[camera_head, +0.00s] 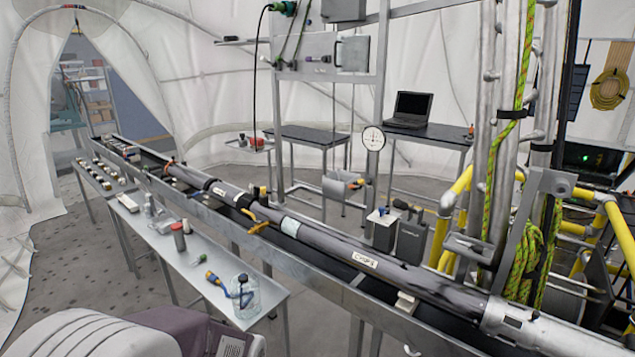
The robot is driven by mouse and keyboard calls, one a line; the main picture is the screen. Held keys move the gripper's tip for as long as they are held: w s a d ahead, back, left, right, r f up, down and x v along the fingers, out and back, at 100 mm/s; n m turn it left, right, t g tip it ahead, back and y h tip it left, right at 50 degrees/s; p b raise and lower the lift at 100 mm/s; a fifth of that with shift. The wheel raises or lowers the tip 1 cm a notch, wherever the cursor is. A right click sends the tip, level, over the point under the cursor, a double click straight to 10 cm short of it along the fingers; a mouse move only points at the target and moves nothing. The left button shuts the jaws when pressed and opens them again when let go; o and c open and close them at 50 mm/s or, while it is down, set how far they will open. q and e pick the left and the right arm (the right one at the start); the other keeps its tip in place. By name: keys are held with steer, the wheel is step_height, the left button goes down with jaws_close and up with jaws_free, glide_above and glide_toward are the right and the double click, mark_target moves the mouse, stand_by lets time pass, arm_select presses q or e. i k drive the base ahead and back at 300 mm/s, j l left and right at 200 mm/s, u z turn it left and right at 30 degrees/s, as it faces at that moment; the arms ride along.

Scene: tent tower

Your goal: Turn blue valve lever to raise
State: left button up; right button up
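I cannot clearly make out a blue valve lever in the head view. Small blue parts show at the near end of the left side table: a yellow-and-blue hand tool (215,280) lying flat, and a blue piece at a clear jug (245,299). I cannot tell whether either is a lever. A long grey tube (330,243) lies in a metal trough (290,269) running from far left to near right. Neither of my grippers is in view.
The narrow metal side table (190,264) stands left of the trough. Yellow rails (453,213) and a vertical tower with green rope (520,75) stand at the right. A round gauge (373,138) and a laptop (411,108) are behind the trough. Open floor (65,282) lies left.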

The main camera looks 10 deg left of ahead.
mark_target(382, 212)
steer(key=i+u, duration=0.35)
steer(key=i, duration=0.15)
steer(key=i+l+u, duration=0.2)
steer(key=i+u, duration=0.15)
steer(key=i, duration=0.1)
